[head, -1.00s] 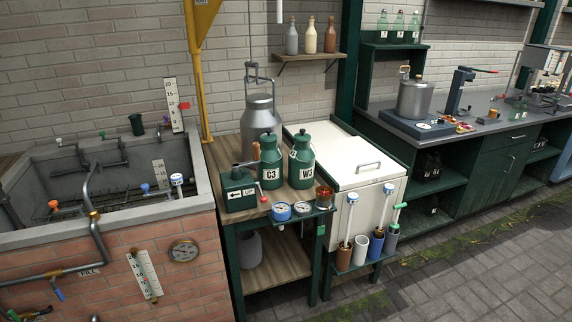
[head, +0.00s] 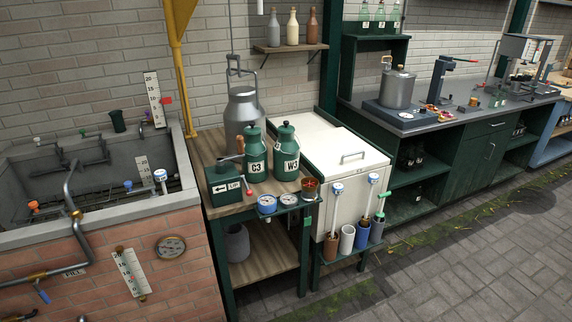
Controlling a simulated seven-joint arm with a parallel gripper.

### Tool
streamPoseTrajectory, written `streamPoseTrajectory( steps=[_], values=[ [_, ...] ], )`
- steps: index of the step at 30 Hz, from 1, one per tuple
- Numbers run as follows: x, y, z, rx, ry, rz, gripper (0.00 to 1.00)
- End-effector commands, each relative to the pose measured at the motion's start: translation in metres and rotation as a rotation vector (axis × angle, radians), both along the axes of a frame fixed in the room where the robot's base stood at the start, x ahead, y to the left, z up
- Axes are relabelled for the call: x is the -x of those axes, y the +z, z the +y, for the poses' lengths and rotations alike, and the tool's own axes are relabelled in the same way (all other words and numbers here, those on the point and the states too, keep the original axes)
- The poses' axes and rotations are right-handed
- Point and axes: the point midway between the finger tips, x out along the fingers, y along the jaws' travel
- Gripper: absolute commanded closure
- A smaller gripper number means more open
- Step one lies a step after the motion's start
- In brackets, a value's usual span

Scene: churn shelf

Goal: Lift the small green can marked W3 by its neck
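The small green can marked W3 (head: 287,155) stands upright on the wooden-topped bench (head: 206,147) in the head view. Its narrower neck and dark lid show at the top, with a white W3 label on its front. A matching green can marked C3 (head: 255,157) stands just to its left, with little space between them. My gripper is not in view.
A large grey metal churn (head: 243,108) stands behind the cans. A green box with an arrow (head: 224,185) sits front left of C3. Round gauges (head: 267,204) and a small reddish pot (head: 310,188) line the front edge. A white chest (head: 335,158) stands right.

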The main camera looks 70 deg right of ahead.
Motion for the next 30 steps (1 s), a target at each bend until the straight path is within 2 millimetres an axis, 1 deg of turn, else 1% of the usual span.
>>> streamPoseTrajectory(
  steps=[1,2,18,21,27,29,30],
  values=[
    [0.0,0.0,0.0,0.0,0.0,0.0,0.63],
    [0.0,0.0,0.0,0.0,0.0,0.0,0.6],
    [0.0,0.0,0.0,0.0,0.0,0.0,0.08],
    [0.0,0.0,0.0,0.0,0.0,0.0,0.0],
    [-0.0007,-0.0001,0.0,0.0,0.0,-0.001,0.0],
    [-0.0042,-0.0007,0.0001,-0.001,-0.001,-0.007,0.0],
    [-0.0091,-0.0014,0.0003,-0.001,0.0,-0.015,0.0]
  ],
)
